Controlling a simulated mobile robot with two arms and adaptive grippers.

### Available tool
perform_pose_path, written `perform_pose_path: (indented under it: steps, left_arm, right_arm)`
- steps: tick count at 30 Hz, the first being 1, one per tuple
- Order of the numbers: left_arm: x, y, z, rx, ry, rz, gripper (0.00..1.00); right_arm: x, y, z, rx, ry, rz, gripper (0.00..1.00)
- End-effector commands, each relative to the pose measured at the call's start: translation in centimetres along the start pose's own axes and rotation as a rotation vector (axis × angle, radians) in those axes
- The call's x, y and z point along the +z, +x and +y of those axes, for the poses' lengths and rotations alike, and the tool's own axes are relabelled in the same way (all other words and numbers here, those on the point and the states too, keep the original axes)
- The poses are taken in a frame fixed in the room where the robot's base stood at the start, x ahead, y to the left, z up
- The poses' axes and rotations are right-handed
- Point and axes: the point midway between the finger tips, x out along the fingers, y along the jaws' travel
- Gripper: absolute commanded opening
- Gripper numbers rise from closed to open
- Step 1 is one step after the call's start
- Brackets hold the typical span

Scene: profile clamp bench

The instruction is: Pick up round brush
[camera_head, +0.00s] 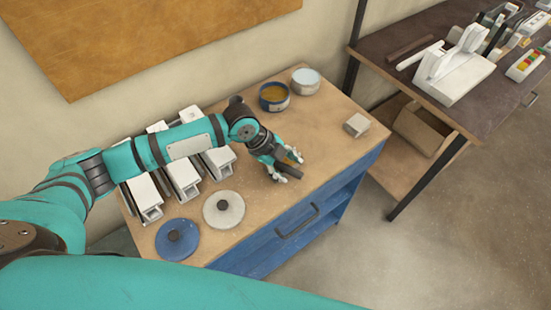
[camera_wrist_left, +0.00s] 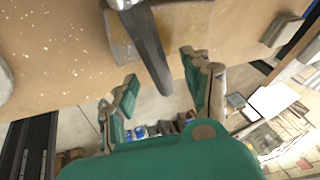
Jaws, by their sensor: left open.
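The round brush appears as a dark handle (camera_head: 289,170) near the front edge of the wooden bench top. In the left wrist view its long dark grey handle (camera_wrist_left: 148,50) runs between the fingers and sticks out past the bench edge. Its far end is cut off by the frame, and I cannot make out bristles. My left gripper (camera_head: 286,166) is open, with a finger on each side of the handle; in the left wrist view the fingertips (camera_wrist_left: 159,70) stand apart from it. Whether either finger touches it is unclear. My right gripper is not in view.
A blue lid (camera_head: 170,246) and a pale lid (camera_head: 232,217) lie at front left. A blue pot (camera_head: 273,104), a pale pot (camera_head: 305,75) and a small block (camera_head: 356,125) stand farther right. Bench top around the block is clear.

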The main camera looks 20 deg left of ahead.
Motion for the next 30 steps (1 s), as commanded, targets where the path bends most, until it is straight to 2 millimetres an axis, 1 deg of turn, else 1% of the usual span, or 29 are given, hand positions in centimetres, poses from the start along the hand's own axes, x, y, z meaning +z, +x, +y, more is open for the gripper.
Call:
perform_pose_path:
  steps: [1,3,6,19,30]
  left_arm:
    - [0.0,0.4,0.0,0.001,0.0,0.0,0.5]
    - [0.0,0.7,0.0,-0.001,0.001,-0.001,0.5]
    - [0.0,0.8,0.0,-0.001,0.002,-0.001,0.5]
    - [0.1,1.0,0.1,-0.001,0.001,-0.001,0.5]
    - [0.2,1.2,0.2,-0.001,0.001,-0.001,0.5]
  right_arm:
    - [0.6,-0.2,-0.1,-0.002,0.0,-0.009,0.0]
    - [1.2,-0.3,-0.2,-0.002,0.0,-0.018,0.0]
    - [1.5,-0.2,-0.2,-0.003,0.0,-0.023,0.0]
    - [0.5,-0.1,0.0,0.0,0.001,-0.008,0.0]
    - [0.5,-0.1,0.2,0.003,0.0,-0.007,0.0]
